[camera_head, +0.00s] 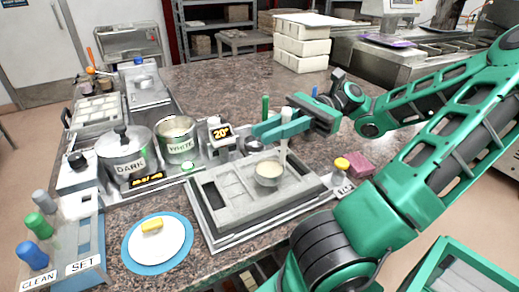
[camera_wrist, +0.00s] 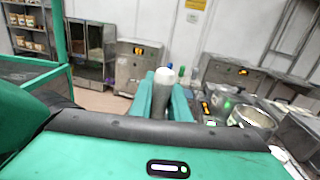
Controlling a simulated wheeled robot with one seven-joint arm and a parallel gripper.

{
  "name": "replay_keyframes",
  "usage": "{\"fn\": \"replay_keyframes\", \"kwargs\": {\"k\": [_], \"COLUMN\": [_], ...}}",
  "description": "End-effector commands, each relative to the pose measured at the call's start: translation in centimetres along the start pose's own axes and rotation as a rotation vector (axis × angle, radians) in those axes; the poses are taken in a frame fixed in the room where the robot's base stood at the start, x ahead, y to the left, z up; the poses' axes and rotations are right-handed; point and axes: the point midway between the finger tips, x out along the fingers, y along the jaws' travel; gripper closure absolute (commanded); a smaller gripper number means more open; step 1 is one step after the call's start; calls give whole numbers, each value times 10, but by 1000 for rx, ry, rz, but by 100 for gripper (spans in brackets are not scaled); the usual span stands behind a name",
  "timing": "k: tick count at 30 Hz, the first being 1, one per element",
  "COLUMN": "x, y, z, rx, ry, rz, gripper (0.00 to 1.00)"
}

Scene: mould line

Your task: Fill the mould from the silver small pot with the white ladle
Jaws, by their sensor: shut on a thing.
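My gripper (camera_head: 284,124) is shut on the upright handle of the white ladle (camera_head: 283,150). The handle's pale top shows between my fingers in the wrist view (camera_wrist: 165,76). The ladle's bowl (camera_head: 268,181) holds a pale cream liquid and is over the right part of the grey mould (camera_head: 222,221); I cannot tell whether it touches. The mould has recessed cavities and lies on a metal tray. The silver small pot (camera_head: 179,150), labelled WHITE, stands open to the left behind the mould, with pale liquid inside. It also shows in the wrist view (camera_wrist: 250,121).
A display (camera_head: 221,133) reads about 20°. A yellow-capped bottle (camera_head: 341,180) and pink block (camera_head: 353,165) are right of the mould. A white plate on a blue mat (camera_head: 131,251) lies front left.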

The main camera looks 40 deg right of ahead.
Motion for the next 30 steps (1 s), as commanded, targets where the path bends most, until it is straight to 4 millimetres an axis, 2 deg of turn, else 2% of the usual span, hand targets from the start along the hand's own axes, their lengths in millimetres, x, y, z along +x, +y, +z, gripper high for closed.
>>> {"fn": "replay_keyframes", "kwargs": {"k": [22, 30], "x": [0, 3], "y": [0, -8], "z": [0, 1], "rx": [3, 67], "ry": [2, 28], "rz": [0, 2], "gripper": [100, 100]}}
